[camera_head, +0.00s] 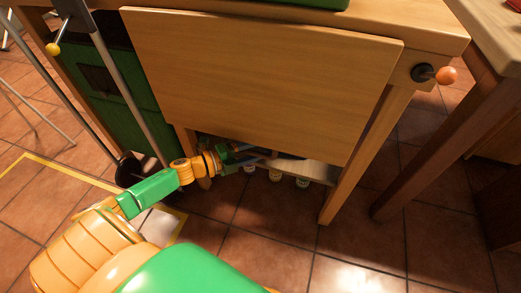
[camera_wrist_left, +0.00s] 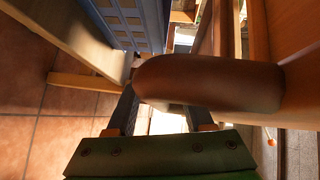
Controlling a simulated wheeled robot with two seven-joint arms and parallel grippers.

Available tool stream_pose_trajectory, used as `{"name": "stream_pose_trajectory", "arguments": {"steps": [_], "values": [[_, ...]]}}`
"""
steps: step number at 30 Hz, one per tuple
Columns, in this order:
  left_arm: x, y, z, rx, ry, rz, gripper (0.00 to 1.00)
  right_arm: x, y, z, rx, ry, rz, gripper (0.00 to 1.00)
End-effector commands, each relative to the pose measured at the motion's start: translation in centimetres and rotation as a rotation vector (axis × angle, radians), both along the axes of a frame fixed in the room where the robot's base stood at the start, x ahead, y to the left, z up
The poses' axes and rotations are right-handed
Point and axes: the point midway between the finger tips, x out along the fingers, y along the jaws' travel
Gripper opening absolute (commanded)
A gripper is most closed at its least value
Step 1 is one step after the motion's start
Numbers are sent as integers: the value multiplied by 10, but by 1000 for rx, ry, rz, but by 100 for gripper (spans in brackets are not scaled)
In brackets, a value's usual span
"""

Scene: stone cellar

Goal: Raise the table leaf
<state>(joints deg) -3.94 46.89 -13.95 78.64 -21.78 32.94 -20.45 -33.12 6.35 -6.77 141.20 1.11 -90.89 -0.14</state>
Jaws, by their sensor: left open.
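The table leaf (camera_head: 265,75) is a pale wooden panel hanging down and slightly slanted at the front of the wooden table (camera_head: 400,28). My left gripper (camera_head: 264,154) is open at the leaf's lower left edge, its fingers partly hidden there. In the left wrist view, a brown rounded bar (camera_wrist_left: 210,82) lies across just in front of the fingers and partly hides them. I cannot tell whether they touch it, or which part of the table it is. My right gripper is not in view.
An orange knob (camera_head: 446,76) sticks out of the table frame at right, and a yellow knob (camera_head: 52,49) shows at upper left. A low shelf (camera_head: 305,168) lies below the leaf. Another table (camera_head: 497,35) stands close at right. Tiled floor (camera_head: 265,225) in front is partly free.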

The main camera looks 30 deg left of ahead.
Motion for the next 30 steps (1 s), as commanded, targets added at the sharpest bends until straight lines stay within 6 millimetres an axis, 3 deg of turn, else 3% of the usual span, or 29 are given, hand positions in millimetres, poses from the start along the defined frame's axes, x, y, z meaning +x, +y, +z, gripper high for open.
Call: {"name": "stream_pose_trajectory", "arguments": {"steps": [6, 12, 30], "values": [[0, 0, 0, -1, 1, 1, 52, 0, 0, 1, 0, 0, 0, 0], [0, 0, 0, -1, 1, 1, 0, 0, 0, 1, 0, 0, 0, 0], [0, 0, 0, -1, 1, 1, 0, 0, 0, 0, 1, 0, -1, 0]]}}
